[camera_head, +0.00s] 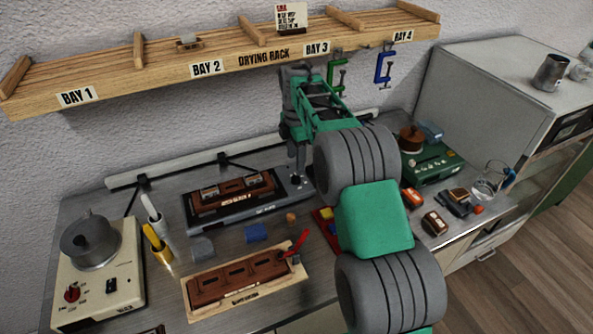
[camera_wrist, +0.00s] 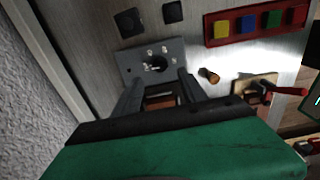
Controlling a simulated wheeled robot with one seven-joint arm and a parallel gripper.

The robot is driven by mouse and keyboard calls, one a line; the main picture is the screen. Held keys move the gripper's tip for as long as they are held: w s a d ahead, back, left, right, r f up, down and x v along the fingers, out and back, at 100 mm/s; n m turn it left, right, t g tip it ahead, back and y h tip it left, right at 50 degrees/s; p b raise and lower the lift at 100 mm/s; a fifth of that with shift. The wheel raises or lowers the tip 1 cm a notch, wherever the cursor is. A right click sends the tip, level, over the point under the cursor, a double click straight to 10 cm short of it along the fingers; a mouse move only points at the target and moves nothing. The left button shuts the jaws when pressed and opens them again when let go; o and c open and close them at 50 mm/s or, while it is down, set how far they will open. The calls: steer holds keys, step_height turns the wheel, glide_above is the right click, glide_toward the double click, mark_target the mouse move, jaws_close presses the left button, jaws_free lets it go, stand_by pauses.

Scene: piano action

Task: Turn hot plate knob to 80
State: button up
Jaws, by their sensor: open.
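The dark grey base (camera_head: 200,222) holds a brown part. A wooden board (camera_head: 188,300) with a brown part lies in front. The drying rack shelf (camera_head: 130,70) overhangs the back.

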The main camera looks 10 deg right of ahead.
mark_target(296, 176)
step_height(296, 176, down, 7)
steer(key=shift+r+p, duration=0.1)
steer(key=shift+p, duration=0.6)
jaws_close()
